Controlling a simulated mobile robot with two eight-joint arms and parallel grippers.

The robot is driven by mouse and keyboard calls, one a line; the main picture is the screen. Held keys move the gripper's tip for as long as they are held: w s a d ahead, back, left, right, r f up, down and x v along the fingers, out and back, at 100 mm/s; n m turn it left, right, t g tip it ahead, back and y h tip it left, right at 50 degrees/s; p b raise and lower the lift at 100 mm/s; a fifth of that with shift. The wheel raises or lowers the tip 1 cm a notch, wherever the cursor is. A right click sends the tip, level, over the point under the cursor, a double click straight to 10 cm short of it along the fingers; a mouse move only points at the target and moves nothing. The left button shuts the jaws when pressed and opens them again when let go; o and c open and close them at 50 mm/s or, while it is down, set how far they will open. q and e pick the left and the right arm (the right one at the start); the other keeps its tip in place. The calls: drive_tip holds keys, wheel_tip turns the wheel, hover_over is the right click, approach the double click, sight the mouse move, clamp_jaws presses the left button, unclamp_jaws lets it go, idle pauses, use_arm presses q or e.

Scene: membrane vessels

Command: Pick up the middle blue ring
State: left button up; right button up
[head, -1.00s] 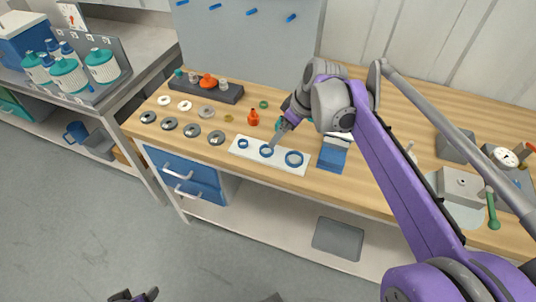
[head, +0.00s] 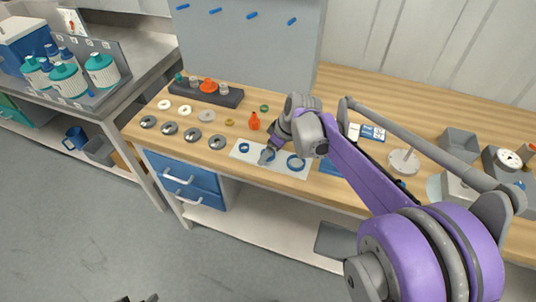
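A white strip (head: 244,156) lies near the front edge of the wooden bench with three blue rings in a row. The left ring (head: 244,147) and the larger right ring (head: 296,163) show clearly.
Grey discs (head: 193,134) and white rings (head: 184,111) lie to the left. A dark block (head: 228,97) holding small parts is at the back left. A blue item beside the strip is partly hidden by my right arm.

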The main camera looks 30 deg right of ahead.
drive_tip(key=c, duration=1.4)
wheel_tip(320, 180, up, 14)
drive_tip(key=p, duration=0.4)
